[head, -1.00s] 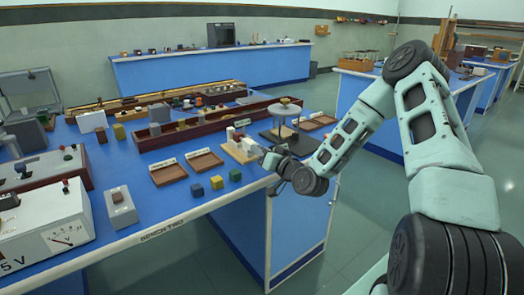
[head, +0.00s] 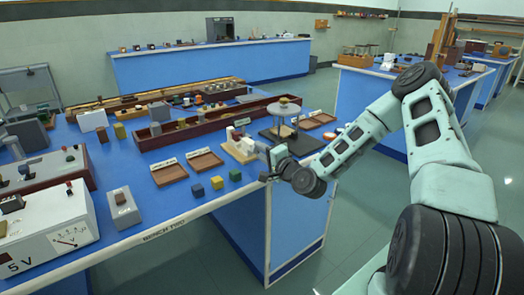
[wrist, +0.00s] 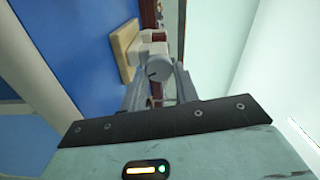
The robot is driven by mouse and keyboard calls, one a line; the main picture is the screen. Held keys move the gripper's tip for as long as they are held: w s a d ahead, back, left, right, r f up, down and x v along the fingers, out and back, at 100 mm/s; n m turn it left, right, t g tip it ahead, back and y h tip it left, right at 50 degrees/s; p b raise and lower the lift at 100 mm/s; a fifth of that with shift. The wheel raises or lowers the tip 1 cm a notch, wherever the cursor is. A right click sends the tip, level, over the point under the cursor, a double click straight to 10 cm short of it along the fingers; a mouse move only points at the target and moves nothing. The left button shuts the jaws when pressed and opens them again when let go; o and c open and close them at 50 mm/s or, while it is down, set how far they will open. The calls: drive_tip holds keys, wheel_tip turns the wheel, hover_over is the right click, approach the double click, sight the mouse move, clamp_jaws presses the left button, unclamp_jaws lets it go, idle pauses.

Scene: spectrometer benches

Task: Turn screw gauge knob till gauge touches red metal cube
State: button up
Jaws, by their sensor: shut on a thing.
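The screw gauge (head: 240,142) stands on a pale wooden base (head: 236,155) near the right end of the front bench. In the wrist view the base (wrist: 124,45) and the pale gauge body (wrist: 147,48) lie just beyond my fingers. The grey round knob (wrist: 160,68) has a dark mark on its face. My gripper (wrist: 158,82) is shut on this knob, one finger on each side. In the head view my gripper (head: 266,152) reaches the gauge from the right. I cannot clearly make out the red metal cube or its gap to the gauge.
A stand with a round top (head: 284,112) is close behind my gripper. A long dark red box (head: 190,130) runs behind. The floor right of the bench is clear.

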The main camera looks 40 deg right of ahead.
drive_tip(key=m, duration=0.5)
drive_tip(key=shift+f, duration=0.1)
idle(1.1)
drive_tip(key=o, duration=1)
drive_tip(key=shift+c, duration=0.2)
drive_tip(key=s+p, duration=0.5)
drive_tip(key=s, duration=1.2)
drive_tip(key=shift+s+d+p, duration=0.2)
drive_tip(key=shift+d+p, duration=0.1)
